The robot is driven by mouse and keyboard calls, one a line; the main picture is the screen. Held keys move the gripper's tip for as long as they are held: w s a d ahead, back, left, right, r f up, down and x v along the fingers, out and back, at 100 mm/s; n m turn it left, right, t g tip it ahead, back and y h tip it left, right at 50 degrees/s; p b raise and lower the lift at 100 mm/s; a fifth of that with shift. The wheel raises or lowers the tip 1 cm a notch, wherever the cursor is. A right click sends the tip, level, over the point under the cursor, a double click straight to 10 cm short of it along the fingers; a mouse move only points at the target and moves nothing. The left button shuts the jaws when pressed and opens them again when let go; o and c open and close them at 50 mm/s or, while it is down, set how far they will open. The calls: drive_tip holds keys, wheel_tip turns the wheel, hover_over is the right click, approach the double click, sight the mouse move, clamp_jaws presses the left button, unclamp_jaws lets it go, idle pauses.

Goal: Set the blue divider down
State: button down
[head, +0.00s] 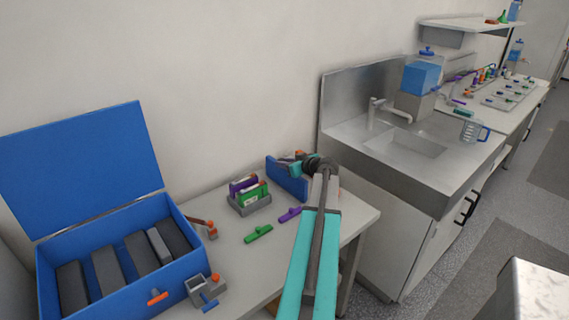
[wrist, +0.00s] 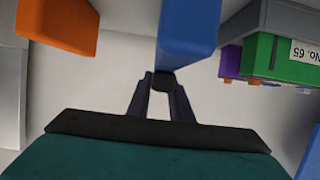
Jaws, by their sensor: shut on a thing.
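The blue divider (head: 287,180) is an upright flat blue panel near the back right end of the table in the head view. In the wrist view the blue divider (wrist: 188,32) is just ahead of the fingers, with a dark grip piece between them. My gripper (wrist: 161,82) is shut on the divider at this piece. In the head view my gripper (head: 296,166) is partly hidden behind my wrist. I cannot tell whether the divider's lower edge touches the table.
A grey holder (head: 252,207) with purple and green modules stands left of the divider. A green piece (head: 258,233) and a purple piece (head: 289,214) lie in front. An open blue case (head: 198,236) stands left. A sink (head: 405,141) is right, beyond a gap. An orange block (wrist: 57,22) is near my gripper.

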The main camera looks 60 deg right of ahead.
drive_tip(key=shift+f, duration=0.1)
drive_tip(key=c, duration=1.6)
unclamp_jaws()
drive_tip(key=shift+s+a+r, duration=0.1)
drive_tip(key=shift+s+r, duration=0.1)
drive_tip(key=shift+s, duration=0.1)
wheel_tip(320, 180, up, 4)
drive_tip(key=b, duration=0.3)
hover_over(303, 179)
drive_tip(key=shift+w, duration=0.35)
drive_tip(key=shift+s+a+r, duration=0.1)
drive_tip(key=shift+s+r, duration=0.15)
drive_tip(key=shift+s, duration=0.15)
